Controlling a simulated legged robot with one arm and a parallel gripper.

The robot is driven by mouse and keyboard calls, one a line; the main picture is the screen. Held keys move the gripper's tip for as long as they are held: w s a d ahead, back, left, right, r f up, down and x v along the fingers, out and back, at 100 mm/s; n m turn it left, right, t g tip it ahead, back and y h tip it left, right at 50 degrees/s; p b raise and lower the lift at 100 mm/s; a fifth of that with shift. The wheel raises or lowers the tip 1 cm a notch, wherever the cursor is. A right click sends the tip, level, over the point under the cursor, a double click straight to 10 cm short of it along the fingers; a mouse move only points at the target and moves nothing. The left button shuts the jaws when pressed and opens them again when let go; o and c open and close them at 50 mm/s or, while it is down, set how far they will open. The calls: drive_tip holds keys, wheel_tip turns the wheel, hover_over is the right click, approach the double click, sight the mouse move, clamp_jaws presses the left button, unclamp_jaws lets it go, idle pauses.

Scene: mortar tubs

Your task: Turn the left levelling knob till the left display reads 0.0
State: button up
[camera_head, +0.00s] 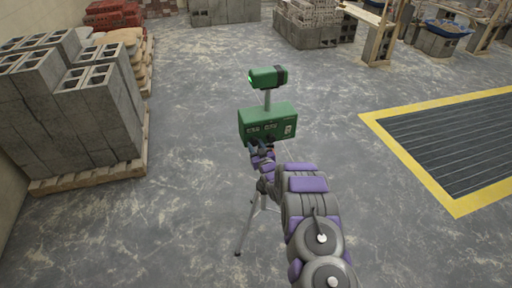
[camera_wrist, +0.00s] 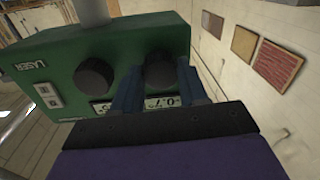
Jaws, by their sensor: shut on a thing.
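A green laser box (camera_head: 262,117) stands on a tripod in the head view, with two small displays on its front, too small to read. In the wrist view the box (camera_wrist: 50,62) appears upside down, with two dark round knobs. My gripper (camera_wrist: 160,82) is shut on the left knob (camera_wrist: 158,66), which lies on the right in this turned view. The right knob (camera_wrist: 95,77) is free beside it. Behind my fingers, the left display (camera_wrist: 160,102) is partly covered; a 0 and a 7 seem to show, but I cannot read it surely. My gripper also shows in the head view (camera_head: 260,146).
A green laser head (camera_head: 264,79) sits on a post above the box. Tripod legs (camera_head: 244,230) spread below. Grey blocks on a pallet (camera_head: 75,175) stand at left; a yellow-edged floor grate (camera_head: 440,150) lies at right. Floor around the tripod is open.

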drive_tip(key=shift+a+m, duration=0.1)
drive_tip(key=shift+m, duration=0.2)
drive_tip(key=m, duration=0.5)
drive_tip(key=shift+b, duration=0.35)
drive_tip(key=m+p, duration=0.1)
drive_tip(key=m, duration=0.4)
drive_tip(key=shift+m+t, duration=0.3)
drive_tip(key=m+p, duration=0.1)
drive_tip(key=m, duration=0.3)
drive_tip(key=shift+s, duration=0.1)
drive_tip(key=m+p, duration=0.2)
drive_tip(key=m, duration=0.1)
drive_tip(key=shift+h, duration=0.3)
drive_tip(key=shift+m+p, duration=0.5)
drive_tip(key=shift+m, duration=0.4)
drive_tip(key=shift+f+m+p, duration=0.15)
drive_tip(key=shift+m+p, duration=0.25)
drive_tip(key=shift+m, duration=0.3)
drive_tip(key=shift+f, duration=0.1)
